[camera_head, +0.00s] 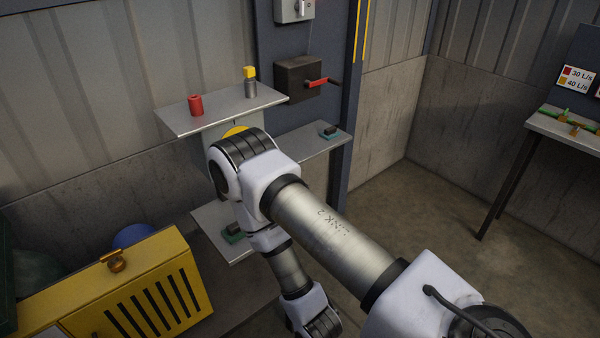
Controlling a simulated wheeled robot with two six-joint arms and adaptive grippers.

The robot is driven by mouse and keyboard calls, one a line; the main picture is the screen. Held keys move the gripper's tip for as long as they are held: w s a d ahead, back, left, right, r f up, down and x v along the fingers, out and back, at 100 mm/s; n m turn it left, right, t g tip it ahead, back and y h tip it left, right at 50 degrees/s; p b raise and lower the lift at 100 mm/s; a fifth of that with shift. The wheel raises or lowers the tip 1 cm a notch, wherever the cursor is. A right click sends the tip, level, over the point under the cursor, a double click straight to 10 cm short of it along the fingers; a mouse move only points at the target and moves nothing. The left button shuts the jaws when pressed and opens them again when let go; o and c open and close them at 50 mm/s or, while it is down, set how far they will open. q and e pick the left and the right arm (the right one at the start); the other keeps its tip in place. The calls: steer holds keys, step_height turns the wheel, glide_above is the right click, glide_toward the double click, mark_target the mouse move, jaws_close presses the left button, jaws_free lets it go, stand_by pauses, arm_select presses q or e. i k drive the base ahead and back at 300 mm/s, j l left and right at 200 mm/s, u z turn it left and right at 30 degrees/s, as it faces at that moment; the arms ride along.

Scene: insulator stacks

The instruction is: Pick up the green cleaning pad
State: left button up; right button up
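Two small pads with dark tops and green or teal bases show in the head view. One pad (232,234) lies on the lower grey shelf (242,254), left of my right forearm, and looks greener. The other pad (331,132) lies on the middle shelf (313,147) and looks more teal. My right arm comes in from the lower right, bends near the shelves and runs down to a wrist at the bottom edge. Its gripper is out of frame. My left arm and gripper are not in view. Neither pad is visibly held.
An upper shelf (222,114) holds a red cylinder (195,105) and a yellow-topped grey cylinder (250,83). A box with a red lever (299,77) is on the wall column. A yellow slotted cabinet (134,298) stands lower left. A table (570,133) is far right; floor between is clear.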

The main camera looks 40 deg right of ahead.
mark_target(237, 228)
steer(key=z, duration=0.9)
steer(key=i+l, duration=0.1)
steer(key=l, duration=0.15)
steer(key=i+l+z, duration=0.1)
steer(key=i+l, duration=0.05)
steer(key=l, duration=0.05)
